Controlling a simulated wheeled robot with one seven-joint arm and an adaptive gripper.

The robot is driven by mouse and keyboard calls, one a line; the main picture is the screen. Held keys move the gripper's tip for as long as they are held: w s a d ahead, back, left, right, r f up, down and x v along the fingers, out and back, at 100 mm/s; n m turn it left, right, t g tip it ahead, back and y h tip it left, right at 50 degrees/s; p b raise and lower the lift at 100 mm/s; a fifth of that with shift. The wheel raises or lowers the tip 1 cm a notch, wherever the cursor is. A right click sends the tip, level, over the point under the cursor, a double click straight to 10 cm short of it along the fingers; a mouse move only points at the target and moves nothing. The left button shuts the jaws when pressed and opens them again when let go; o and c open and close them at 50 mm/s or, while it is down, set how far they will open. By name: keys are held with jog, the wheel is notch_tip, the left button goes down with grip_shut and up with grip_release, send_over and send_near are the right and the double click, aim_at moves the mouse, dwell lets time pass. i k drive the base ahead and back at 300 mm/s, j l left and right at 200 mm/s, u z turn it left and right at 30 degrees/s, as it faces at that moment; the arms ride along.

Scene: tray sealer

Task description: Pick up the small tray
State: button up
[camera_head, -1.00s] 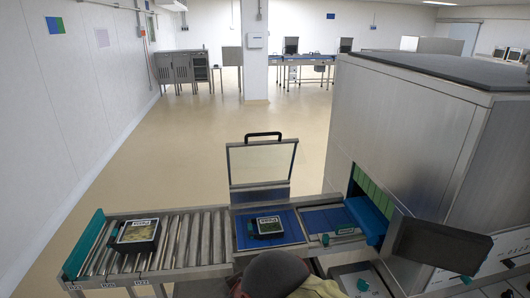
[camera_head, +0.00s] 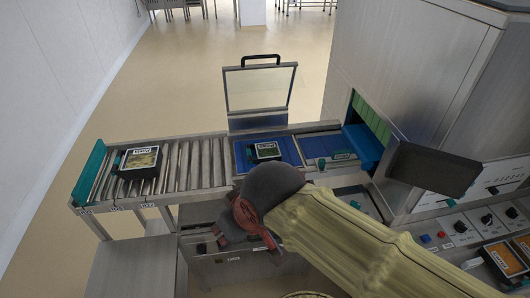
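A small black tray (camera_head: 266,151) with a printed label and dark green contents lies on the blue belt, in front of the raised clear lid. A larger black tray (camera_head: 138,162) with yellowish contents lies on the roller conveyor to the left. My gripper (camera_head: 245,238) is dark grey and red, at the end of my yellowish sleeved arm. It is on the near side of the conveyor, below the small tray in the picture and apart from it. The wrist hides much of it, so how far its fingers are open is unclear.
The raised lid (camera_head: 260,92) stands behind the blue belt. The steel sealer (camera_head: 420,75) is at the right, with a dark screen (camera_head: 434,169) jutting out beside the belt. A control panel (camera_head: 457,233) and another tray with orange contents (camera_head: 508,257) are at the lower right.

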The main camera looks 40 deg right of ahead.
aim_at(266, 151)
jog(key=i+l, duration=0.15)
jog(key=l, duration=0.3)
jog(key=i+l, duration=0.1)
jog(key=l, duration=0.35)
jog(key=i+l+u, duration=0.1)
jog(key=l, duration=0.35)
